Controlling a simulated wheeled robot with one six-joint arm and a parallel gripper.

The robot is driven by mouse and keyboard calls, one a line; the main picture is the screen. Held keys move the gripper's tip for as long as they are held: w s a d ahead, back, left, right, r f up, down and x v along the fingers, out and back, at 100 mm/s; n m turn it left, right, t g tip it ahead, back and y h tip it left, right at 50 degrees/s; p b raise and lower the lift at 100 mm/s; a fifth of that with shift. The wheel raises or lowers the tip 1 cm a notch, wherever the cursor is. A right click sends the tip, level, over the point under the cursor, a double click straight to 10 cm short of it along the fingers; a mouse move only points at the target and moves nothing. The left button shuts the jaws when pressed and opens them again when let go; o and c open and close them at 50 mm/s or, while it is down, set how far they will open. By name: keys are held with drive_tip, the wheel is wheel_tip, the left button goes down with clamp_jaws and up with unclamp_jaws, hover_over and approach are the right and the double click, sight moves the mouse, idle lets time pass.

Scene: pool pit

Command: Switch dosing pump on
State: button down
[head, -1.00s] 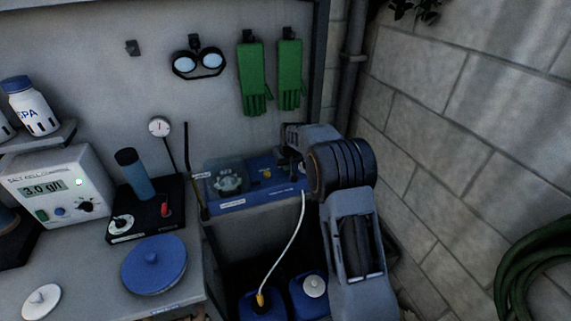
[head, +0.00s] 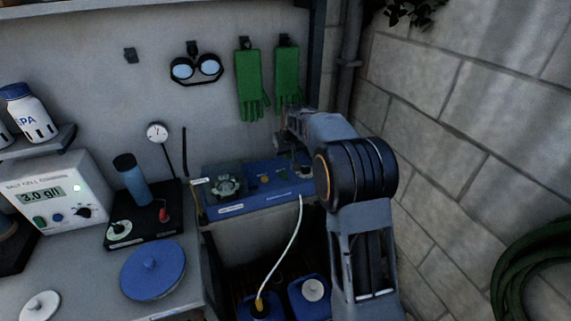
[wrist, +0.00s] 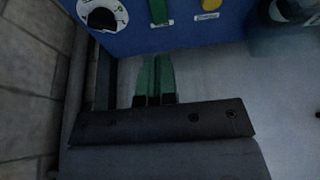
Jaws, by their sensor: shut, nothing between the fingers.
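The dosing pump (head: 258,188) is a blue box on the back wall. It has a round pump head (head: 226,184) at its left, a yellow lamp or button (head: 264,178) and a small green switch (head: 284,174) at its right. The wrist view shows the panel upside down, with a white-ringed black dial (wrist: 102,14), the green switch (wrist: 159,12) and the yellow round part (wrist: 210,4). My gripper (wrist: 154,78) is shut and empty, its narrow fingers together just off the panel's edge, in line with the green switch. I cannot tell whether they touch it. In the head view my arm hides the fingers.
Green gloves (head: 252,82) and goggles (head: 196,66) hang above. Blue containers (head: 262,309) stand below, with a white tube (head: 288,245) running down. A worktop with a salt cell controller (head: 58,192) is at left. A block wall (head: 450,130) is close at right.

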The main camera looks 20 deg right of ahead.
sight(282, 170)
drive_tip(key=shift+v, duration=2.2)
drive_tip(key=b, duration=0.4)
drive_tip(key=w+b, duration=0.1)
drive_tip(key=b, duration=0.2)
drive_tip(key=shift+w+a+r+b, duration=0.15)
drive_tip(key=shift+r+b, duration=0.25)
drive_tip(key=shift+f, duration=0.15)
drive_tip(key=x, duration=1.3)
drive_tip(key=shift+f, duration=0.45)
